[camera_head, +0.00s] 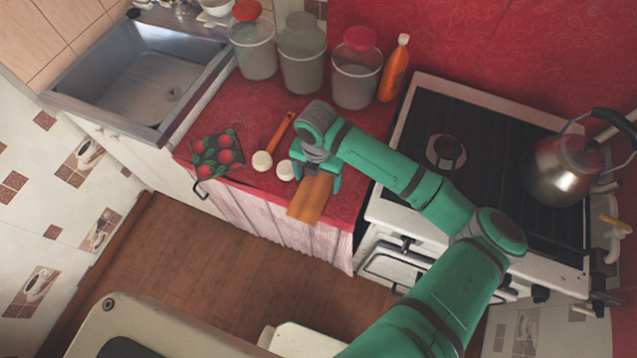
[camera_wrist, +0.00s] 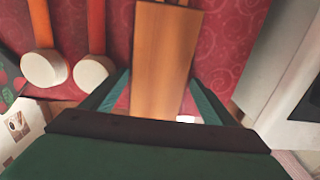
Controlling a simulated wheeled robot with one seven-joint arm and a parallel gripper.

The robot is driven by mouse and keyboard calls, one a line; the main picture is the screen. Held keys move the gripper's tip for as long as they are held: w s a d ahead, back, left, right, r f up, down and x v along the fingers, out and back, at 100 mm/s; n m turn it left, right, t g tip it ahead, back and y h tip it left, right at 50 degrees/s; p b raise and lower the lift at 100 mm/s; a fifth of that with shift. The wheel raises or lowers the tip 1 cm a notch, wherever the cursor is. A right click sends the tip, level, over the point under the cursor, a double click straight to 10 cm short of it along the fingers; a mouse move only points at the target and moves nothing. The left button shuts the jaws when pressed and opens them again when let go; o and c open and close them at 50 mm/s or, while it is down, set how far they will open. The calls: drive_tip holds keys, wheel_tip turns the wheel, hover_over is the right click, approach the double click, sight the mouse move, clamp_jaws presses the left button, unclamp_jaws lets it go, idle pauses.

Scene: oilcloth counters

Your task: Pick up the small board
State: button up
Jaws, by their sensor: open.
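The small board (camera_head: 311,197) is a flat orange-brown wooden piece at the front edge of the red counter, its near end sticking out past the edge. In the wrist view the board (camera_wrist: 165,60) runs up the middle of the picture, between my two fingers. My gripper (camera_head: 316,178) is over the board in the head view, and its green fingers show on either side of it in the wrist view (camera_wrist: 160,100). The fingers are open, with a gap visible on each side of the board. My gripper hides part of the board in the head view.
Two orange-handled tools with round white ends (camera_head: 262,161) lie just left of the board. A strawberry-patterned cloth item (camera_head: 217,153) is farther left, before the sink (camera_head: 140,85). Lidded containers (camera_head: 355,72) and an orange bottle (camera_head: 394,68) stand behind. The stove (camera_head: 480,150) with a kettle (camera_head: 562,168) is right.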

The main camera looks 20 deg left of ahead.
drive_tip(key=c, duration=0.9)
drive_tip(key=shift+r, duration=0.1)
